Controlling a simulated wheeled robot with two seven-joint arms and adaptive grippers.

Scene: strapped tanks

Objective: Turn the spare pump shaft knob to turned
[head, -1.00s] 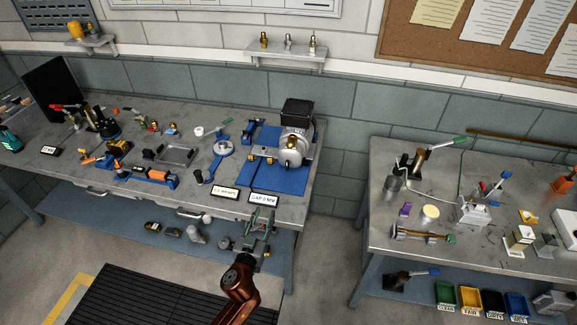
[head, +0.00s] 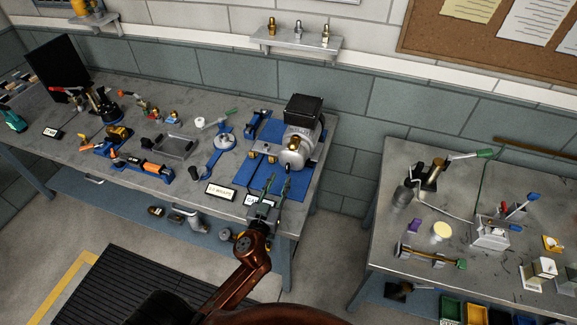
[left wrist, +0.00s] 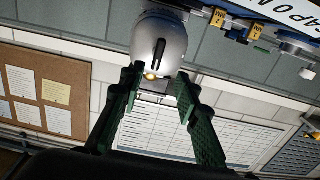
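The pump (head: 298,146) has a rounded silver body with a black box on top and stands on a blue base near the right end of the left bench. A brass-coloured part shows on its front. In the left wrist view the pump (left wrist: 158,38) appears upside down, with a dark narrow bar on its silver face and a small brass part at its edge. I cannot tell for sure which part is the shaft knob. My left gripper (head: 265,209) is at the bench's front edge, short of the pump. Its green fingers (left wrist: 158,84) are apart and empty. My right gripper is out of view.
Two label signs stand at the front edge; the left one (head: 220,191) is clear and the right one (head: 258,201) is partly hidden by my gripper. A gap separates the right bench (head: 385,225).

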